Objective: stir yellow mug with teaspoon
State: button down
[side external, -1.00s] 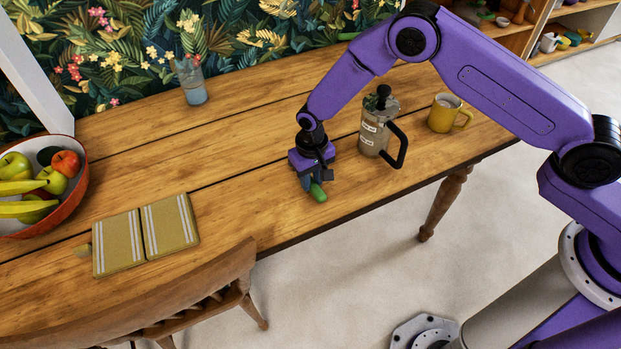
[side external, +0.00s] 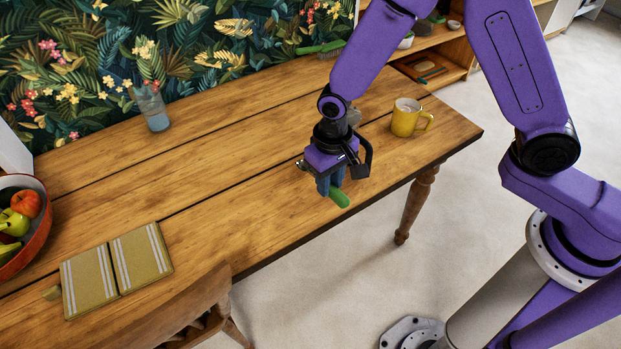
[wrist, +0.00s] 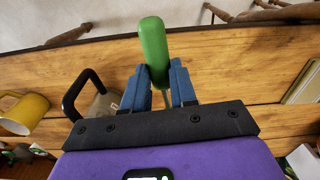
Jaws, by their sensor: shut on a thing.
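The yellow mug (side external: 406,119) stands upright near the right end of the wooden table, its handle to the right. It also shows at the left edge of the wrist view (wrist: 22,115). My gripper (side external: 331,186) is over the table's front part, left of and nearer than the mug. Its blue fingers (wrist: 159,88) are shut on the teaspoon, whose green handle (side external: 340,198) sticks out past them. In the wrist view, the green handle (wrist: 153,52) and a bit of metal stem show between the fingers.
A coffee press (wrist: 100,106) with a black handle stands close to my gripper, mostly hidden behind my arm in the side view. A glass vase (side external: 153,108), folded napkins (side external: 117,267) and a fruit bowl (side external: 38,229) are farther left. The table's middle is clear.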

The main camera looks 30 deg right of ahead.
jog(key=shift+s+d+r, duration=0.35)
jog(key=shift+s+r, duration=0.05)
jog(key=shift+s, duration=0.2)
jog(key=shift+s+r, duration=0.15)
jog(key=shift+r, duration=0.15)
notch_tip(320, 180, up, 21)
jog(key=g+h, duration=0.1)
jog(key=g, duration=0.2)
jog(key=w+d+n+g+h, duration=0.2)
jog(key=w+d+h, duration=0.15)
jog(key=d, duration=0.85)
jog(key=w+d+n+g+h, duration=0.15)
jog(key=w+d, duration=0.25)
jog(key=d, duration=0.8)
jog(key=w+d+n+g+h, duration=0.2)
jog(key=w+d+g+h, duration=0.15)
jog(key=d, duration=0.85)
jog(key=w+f, duration=0.2)
jog(key=f, duration=1)
jog(key=w+f+h, duration=0.1)
jog(key=w+f, duration=0.2)
jog(key=f, duration=0.9)
jog(key=shift+w, duration=0.15)
jog(key=shift+w+f, duration=0.1)
jog(key=shift+w, duration=0.15)
